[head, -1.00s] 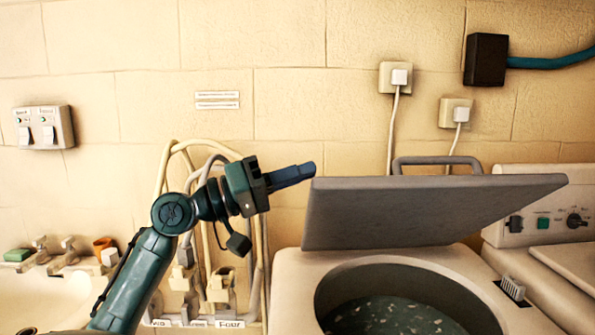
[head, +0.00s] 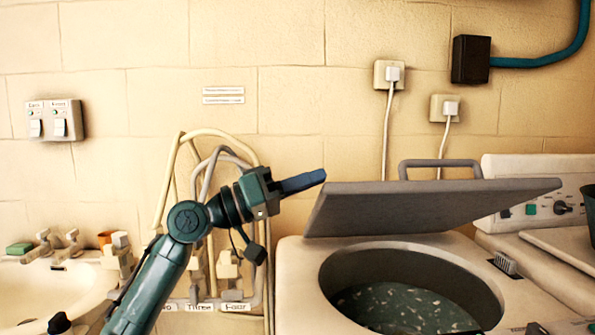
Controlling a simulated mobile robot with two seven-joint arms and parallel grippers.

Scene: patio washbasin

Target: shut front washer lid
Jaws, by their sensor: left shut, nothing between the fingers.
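The washer lid (head: 425,205) is a grey slab standing partly open over the front washer (head: 300,280). It is tilted, with its underside facing me. The round tub opening (head: 345,280) below it is uncovered and shows dark, speckled contents. My left gripper (head: 318,179) is shut and empty, pointing right, with its blue fingers at the lid's upper left corner. I cannot tell whether the fingertips touch the lid. My right gripper is not in view.
A control panel (head: 548,200) stands behind the washer at right. Pale hoses (head: 160,200) and taps hang behind my left arm. A sink (head: 40,290) is at lower left. A grey handle-like bar (head: 440,163) shows behind the lid. A dark shape cuts in at the right edge.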

